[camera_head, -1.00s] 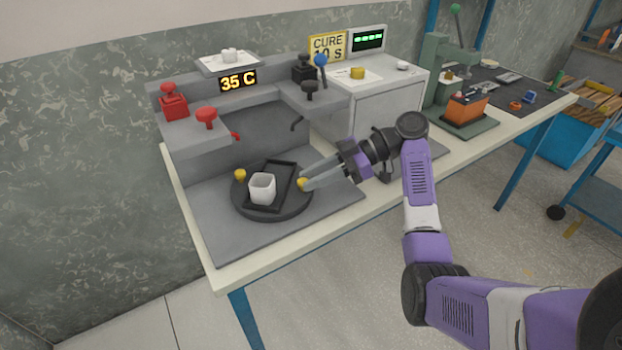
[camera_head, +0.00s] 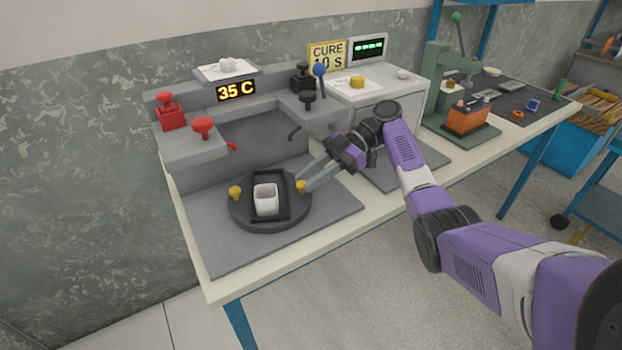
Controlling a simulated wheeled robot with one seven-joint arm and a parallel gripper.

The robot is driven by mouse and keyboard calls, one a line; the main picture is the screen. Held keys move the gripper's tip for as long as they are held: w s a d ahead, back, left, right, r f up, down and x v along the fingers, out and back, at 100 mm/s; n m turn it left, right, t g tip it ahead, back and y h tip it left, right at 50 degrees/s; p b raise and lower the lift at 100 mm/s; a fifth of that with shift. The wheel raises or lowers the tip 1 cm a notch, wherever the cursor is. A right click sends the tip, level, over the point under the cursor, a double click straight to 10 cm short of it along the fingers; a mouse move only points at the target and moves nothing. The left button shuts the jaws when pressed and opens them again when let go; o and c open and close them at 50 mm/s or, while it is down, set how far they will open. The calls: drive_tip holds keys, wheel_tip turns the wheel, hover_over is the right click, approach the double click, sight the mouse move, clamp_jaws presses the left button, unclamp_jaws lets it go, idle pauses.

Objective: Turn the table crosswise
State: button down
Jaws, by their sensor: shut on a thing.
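The round dark turntable (camera_head: 243,215) lies on a grey mat on the bench. A black rectangular tray (camera_head: 284,211) sits on it, its long side running nearly away from me. Two yellow knobs stand at the turntable's rim, a left knob (camera_head: 235,193) and a right knob (camera_head: 301,187). My gripper (camera_head: 303,184) reaches in from the right, its fingers shut on the right knob and partly hiding it.
A light cabinet (camera_head: 378,105) stands close behind my arm. Bare mat (camera_head: 225,253) lies in front of the turntable, up to the bench edge.

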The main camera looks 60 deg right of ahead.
idle(0.4)
drive_tip(key=c, duration=1.2)
unclamp_jaws()
drive_tip(key=shift+v, duration=3.95)
